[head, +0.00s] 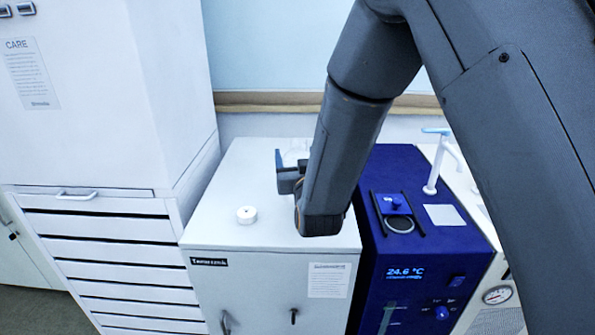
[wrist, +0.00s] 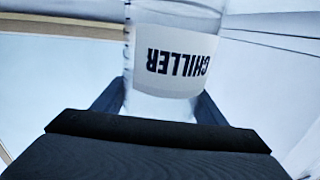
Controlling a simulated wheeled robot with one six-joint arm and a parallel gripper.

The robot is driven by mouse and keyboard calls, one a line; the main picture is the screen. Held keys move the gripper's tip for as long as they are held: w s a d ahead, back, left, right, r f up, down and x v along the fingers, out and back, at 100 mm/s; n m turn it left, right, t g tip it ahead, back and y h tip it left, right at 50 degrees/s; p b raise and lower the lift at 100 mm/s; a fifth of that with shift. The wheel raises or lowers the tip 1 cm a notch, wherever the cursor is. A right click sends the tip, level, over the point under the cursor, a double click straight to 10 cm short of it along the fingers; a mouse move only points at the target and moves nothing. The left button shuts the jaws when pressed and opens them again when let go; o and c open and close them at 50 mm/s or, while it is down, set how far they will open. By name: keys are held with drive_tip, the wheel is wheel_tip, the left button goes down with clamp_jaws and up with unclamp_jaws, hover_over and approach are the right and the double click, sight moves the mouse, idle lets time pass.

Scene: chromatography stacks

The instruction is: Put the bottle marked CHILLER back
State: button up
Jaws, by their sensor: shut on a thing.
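The bottle marked CHILLER (wrist: 177,72) is clear, with a white label whose black letters read upside down in the wrist view. My gripper (wrist: 160,112) is shut on it, with one dark finger on each side. In the head view a small pale part of the bottle (head: 294,156) shows beyond my gripper (head: 287,174), above the back of the white cabinet's top. My arm hides most of the bottle there. I cannot tell whether it touches the top. A blue unit (head: 385,165) with a 24.6 °C display stands to the right.
A white drawer stack (head: 115,225) is at left. A white tap-like fitting (head: 438,165) rises at the blue unit's right.

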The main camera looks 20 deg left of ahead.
drive_tip(key=shift+f+p, duration=0.45)
drive_tip(key=shift+f, duration=1.65)
drive_tip(key=shift+f, duration=0.15)
drive_tip(key=o, duration=1.7)
drive_tip(key=b+v, duration=0.2)
drive_tip(key=v, duration=1)
drive_tip(key=shift+d+b, duration=0.1)
drive_tip(key=shift+b, duration=0.2)
